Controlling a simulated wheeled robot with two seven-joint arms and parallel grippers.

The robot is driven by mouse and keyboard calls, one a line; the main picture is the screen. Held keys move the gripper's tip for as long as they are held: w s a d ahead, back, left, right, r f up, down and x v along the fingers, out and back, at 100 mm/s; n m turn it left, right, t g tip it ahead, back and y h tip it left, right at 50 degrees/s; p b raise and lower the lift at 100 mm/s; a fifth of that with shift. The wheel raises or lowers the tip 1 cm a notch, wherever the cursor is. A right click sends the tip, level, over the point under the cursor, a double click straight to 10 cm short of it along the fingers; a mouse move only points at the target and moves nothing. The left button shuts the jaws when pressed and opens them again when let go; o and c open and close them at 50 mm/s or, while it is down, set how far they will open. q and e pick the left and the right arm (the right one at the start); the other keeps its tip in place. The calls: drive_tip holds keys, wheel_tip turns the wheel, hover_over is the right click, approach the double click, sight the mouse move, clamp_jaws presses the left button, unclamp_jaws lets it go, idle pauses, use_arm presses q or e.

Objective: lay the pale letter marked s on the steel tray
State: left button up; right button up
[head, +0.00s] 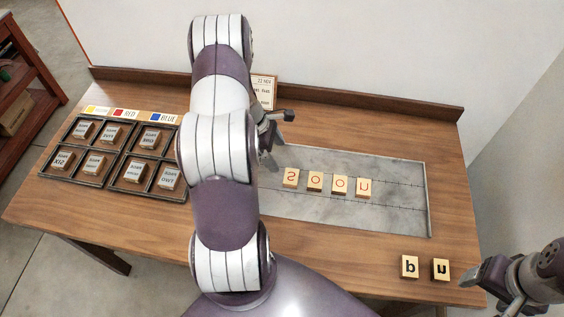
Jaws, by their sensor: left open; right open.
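A pale block marked with a red s (291,177) lies on the grey steel tray (400,215), at the left end of a row. Pale blocks marked o (315,181), o (340,184) and a letter like n or u (364,187) lie to its right, with small gaps. My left gripper (280,152) is open and empty, just above and left of the s block in the picture and apart from it. My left arm hides the tray's left end. My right gripper (484,292) is open and empty at the lower right, beyond the table edge.
Two pale blocks with black letters, b (409,267) and u (441,269), stand at the table's front right. A dark compartment case (103,181) with labelled blocks is at left. A card (263,90) stands at the back. The tray's right part is clear.

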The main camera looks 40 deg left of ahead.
use_arm(q)
drive_tip(key=s+d+r+m+y, duration=0.2)
drive_tip(key=s+d+r+m, duration=0.2)
drive_tip(key=d+r+m, duration=0.4)
drive_tip(key=s+d+r+m+y, duration=0.1)
drive_tip(key=s+d+r+m, duration=0.4)
drive_tip(key=d+m, duration=0.6)
wheel_tip(320, 180, up, 3)
drive_tip(key=m, duration=0.5)
drive_tip(key=shift+d+g+y, duration=0.25)
drive_tip(key=shift+g+y, duration=0.15)
drive_tip(key=shift+f, duration=0.1)
